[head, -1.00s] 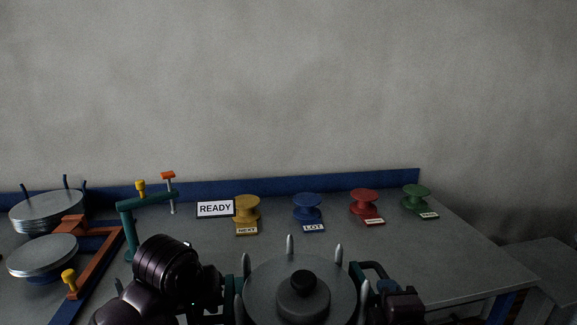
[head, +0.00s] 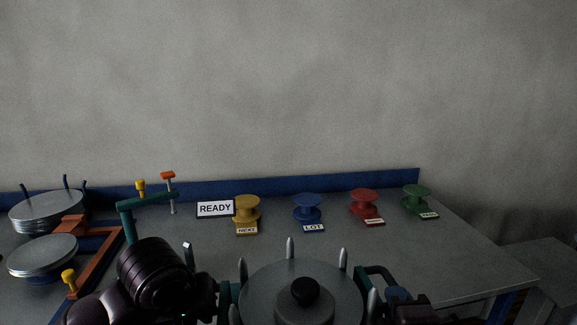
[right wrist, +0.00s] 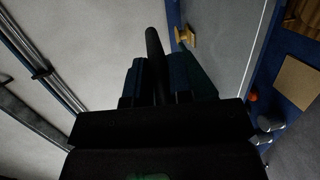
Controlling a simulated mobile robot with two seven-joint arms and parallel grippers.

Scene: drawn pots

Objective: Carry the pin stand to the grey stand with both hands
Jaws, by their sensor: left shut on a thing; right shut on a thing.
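The pin stand (head: 262,283) is a round grey disc with upright pale pins around its rim and a raised hub with a black knob. It is low in the middle of the head view, and its lower part is cut off. My left gripper (head: 226,298) is shut on its teal handle at the left. My right gripper (head: 390,290) is shut on the teal handle at the right; it also shows dark in the right wrist view (right wrist: 165,90). The grey stand (head: 545,262) shows at the far right, beyond the bench's right end.
Yellow (head: 246,208), blue (head: 307,207), red (head: 364,202) and green (head: 416,197) spools stand at the bench's back, with a READY sign (head: 215,209). The bench's right part (head: 450,250) is clear.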

